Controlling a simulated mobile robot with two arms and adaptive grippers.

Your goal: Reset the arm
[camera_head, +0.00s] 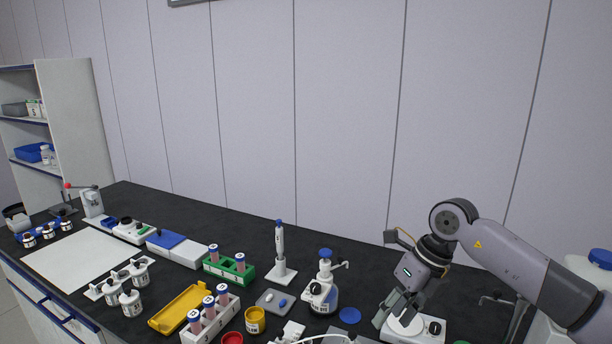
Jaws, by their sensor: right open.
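My right arm comes in from the right edge of the head view and bends down over the bench. My right gripper (396,311) points down and left, with its fingers apart, above or in front of a small white device with a round plate (427,328). I see nothing held between the fingers. Whether the fingertips touch the device cannot be told. My left gripper and arm do not show.
On the black bench (340,262) stand a dispenser bottle (322,295) left of the gripper, a pipette on a stand (280,255), a green tube rack (228,268), a white tube rack (212,318) and a yellow tray (180,308). A wall rises behind.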

